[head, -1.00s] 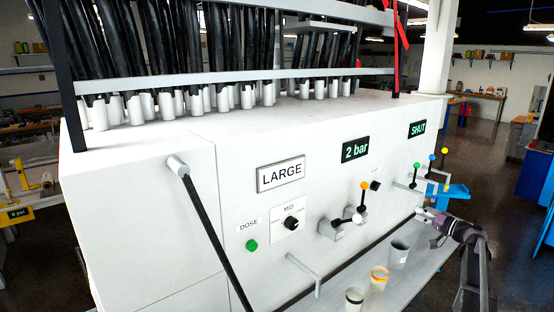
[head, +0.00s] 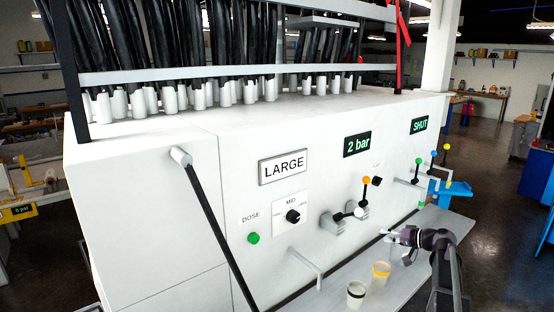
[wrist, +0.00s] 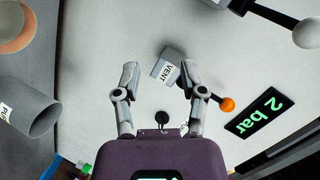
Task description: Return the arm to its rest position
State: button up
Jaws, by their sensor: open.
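My gripper (head: 389,234) is open and empty, held in front of the white machine's face above the shelf, at the right of the head view. In the wrist view its two fingers (wrist: 159,75) stand apart, with a grey block marked VENT (wrist: 167,70) and an orange knob (wrist: 227,104) beyond them. My arm reaches in from the lower right of the head view and touches nothing that I can see.
On the shelf (head: 340,303) stand a white cup (head: 356,296) and a yellow-banded cup (head: 380,276). A grey cup (wrist: 32,108) shows in the wrist view. Levers (head: 364,195) stick out of the machine face, with more at the right (head: 433,166). Open floor (head: 490,200) lies to the right.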

jog(key=s+a+f+n+g+h+b, duration=0.1)
jog(key=s+a+f+g, duration=0.1)
jog(key=s+a+f, duration=0.3)
jog(key=s+a+f+g+h+b, duration=0.1)
jog(key=s+a+f+g, duration=0.1)
jog(key=a, duration=0.4)
jog(key=s+a+f+g+h+b, duration=0.1)
jog(key=s+a+f+h, duration=0.1)
jog(key=s, duration=0.5)
jog(key=s+a+f+n+g+h+b, duration=0.1)
jog(key=s+a+f+g+h, duration=0.1)
jog(key=s+a+f, duration=0.3)
jog(key=s+a+f+g+h+b, duration=0.1)
jog(key=s+a+f+g+h, duration=0.1)
jog(key=s, duration=0.6)
jog(key=shift+s+a+f+n+h, duration=0.2)
jog(key=shift+a+f+h, duration=0.2)
jog(key=shift+f+h, duration=0.15)
jog(key=shift+s+a+f+n+h, duration=0.2)
jog(key=shift+a+f+h, duration=0.15)
jog(key=shift+f+h, duration=0.15)
jog(key=shift+s+f+g+h, duration=0.1)
jog(key=shift+s+g+h, duration=0.2)
jog(key=shift+s, duration=0.25)
